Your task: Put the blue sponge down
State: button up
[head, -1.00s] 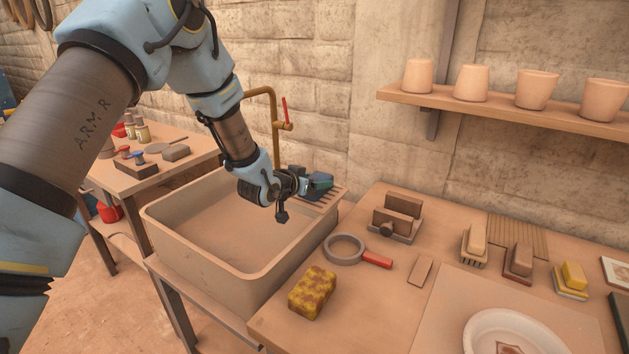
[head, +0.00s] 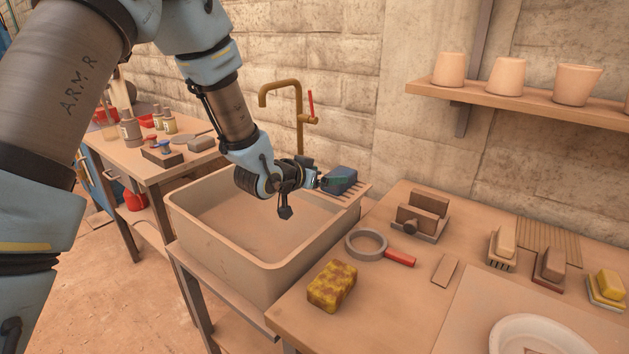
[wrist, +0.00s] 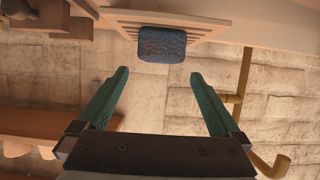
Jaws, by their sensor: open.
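The blue sponge (head: 341,180) lies on a slatted drain rack (head: 354,196) at the back right corner of the sink. It also shows in the wrist view (wrist: 162,44), resting on the slats (wrist: 205,22) beyond my fingertips. My gripper (head: 316,181) is beside the sponge, on its left in the head view. In the wrist view its two green fingers (wrist: 160,74) are spread wide with nothing between them, and a small gap separates them from the sponge. The near fingers partly overlap the sponge in the head view.
The sink basin (head: 200,228) under my arm is empty. A brass tap (head: 299,105) rises behind it, close to my gripper. A yellow-brown sponge (head: 332,286), a magnifier-like ring with a red handle (head: 400,257) and several brushes or blocks stand on the right table. A shelf (head: 520,106) holds pots.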

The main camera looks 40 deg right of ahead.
jog(key=shift+b+v, duration=0.5)
jog(key=shift+v, duration=2.15)
jog(key=w+a+n+t+y, duration=0.1)
jog(key=w+a+n+y, duration=0.2)
jog(key=a, duration=0.5)
jog(key=w+a+f+n+t+y, duration=0.1)
jog(key=w+a+y, duration=0.3)
jog(key=a, duration=0.5)
jog(key=w+a+n+t+y, duration=0.1)
jog(key=w+a+n, duration=0.2)
jog(key=w+a, duration=0.35)
jog(key=s+a+n+g+y, duration=0.2)
jog(key=s+a, duration=0.4)
jog(key=a, duration=0.6)
jog(key=s+a+n+g+y, duration=0.3)
jog(key=s+a, duration=0.4)
jog(key=a, duration=0.5)
jog(key=shift+a+n, duration=0.25)
jog(key=shift+n, duration=0.65)
